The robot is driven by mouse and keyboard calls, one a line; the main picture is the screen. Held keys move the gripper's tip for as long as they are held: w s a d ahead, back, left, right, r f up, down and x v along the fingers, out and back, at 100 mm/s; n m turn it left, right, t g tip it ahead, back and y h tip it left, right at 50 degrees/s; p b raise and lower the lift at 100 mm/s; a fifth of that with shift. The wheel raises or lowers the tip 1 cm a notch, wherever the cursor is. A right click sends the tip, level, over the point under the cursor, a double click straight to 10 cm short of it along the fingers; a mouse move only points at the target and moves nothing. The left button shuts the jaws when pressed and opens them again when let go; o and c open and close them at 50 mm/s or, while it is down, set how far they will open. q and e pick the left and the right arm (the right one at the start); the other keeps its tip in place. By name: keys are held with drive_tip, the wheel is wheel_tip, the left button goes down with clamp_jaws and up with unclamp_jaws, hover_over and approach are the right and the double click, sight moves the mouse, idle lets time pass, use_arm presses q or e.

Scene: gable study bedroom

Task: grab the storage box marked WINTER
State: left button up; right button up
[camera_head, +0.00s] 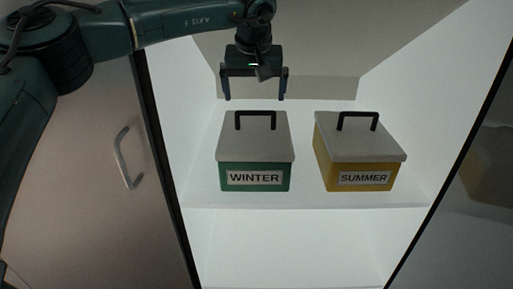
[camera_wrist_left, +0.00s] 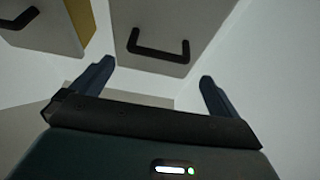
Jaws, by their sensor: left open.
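The WINTER box (camera_head: 255,177) is green with a pale grey lid and a black handle, and stands on a white shelf at the left. My left gripper (camera_head: 254,97) is open and empty, with its fingers pointing down above and seemingly behind the WINTER box's handle (camera_head: 256,115). In the left wrist view, the WINTER box's lid (camera_wrist_left: 185,22) and handle lie ahead between the two fingers (camera_wrist_left: 155,82), apart from them. My right gripper is in neither view.
The yellow SUMMER box (camera_head: 358,181), also with a grey lid and black handle, stands to the right on the same shelf (camera_head: 305,200), a gap between them. A door with a metal handle (camera_head: 126,158) is at the left. Cabinet side walls flank the boxes.

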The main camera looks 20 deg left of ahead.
sight(255, 112)
use_arm(q)
drive_tip(key=b+x, duration=0.1)
drive_tip(key=x, duration=0.7)
drive_tip(key=shift+s+d, duration=0.1)
drive_tip(key=shift+s, duration=0.05)
drive_tip(key=c, duration=1.3)
drive_tip(key=shift+r, duration=0.15)
drive_tip(key=shift+c, duration=1)
drive_tip(key=shift+r, duration=0.15)
